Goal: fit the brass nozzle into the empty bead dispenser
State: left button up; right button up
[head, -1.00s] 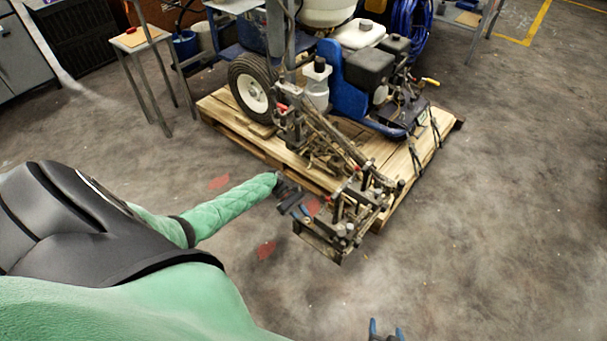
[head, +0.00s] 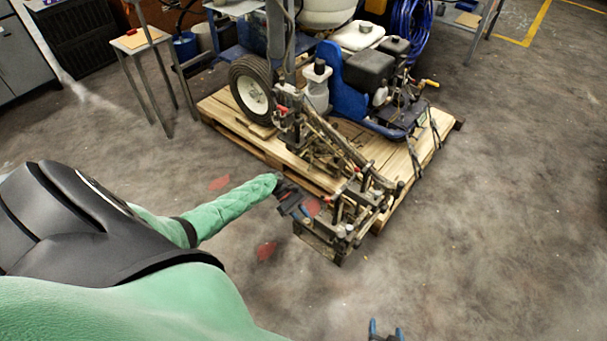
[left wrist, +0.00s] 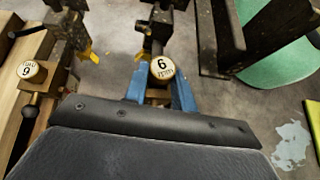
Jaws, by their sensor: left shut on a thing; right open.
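My left gripper (head: 297,210) is beside the dark striper arm assembly (head: 345,205) at the pallet's front corner. In the left wrist view its blue fingers (left wrist: 160,98) are shut on a small brass piece (left wrist: 158,93), apparently the nozzle. A round cream face marked 6 (left wrist: 163,68) shows just beyond the fingertips; I cannot tell whether it belongs to the held piece. A dark dispenser-like body with a yellow lever (left wrist: 160,28) stands beyond it. A similar cream-faced round piece (left wrist: 30,70) is at the left. My right gripper (head: 385,332) is open, low in the head view.
The line striper (head: 365,75) stands on a wooden pallet (head: 410,165). A dark upright plate (left wrist: 222,35) is right of the fingers in the left wrist view. A small table (head: 140,38) is at back left. Floor on the right is clear.

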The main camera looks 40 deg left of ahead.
pick_arm(q)
jog(key=o, duration=1.4)
jog(key=p+v, duration=0.1)
jog(key=v, duration=0.6)
jog(key=shift+p, duration=0.4)
dwell(0.6)
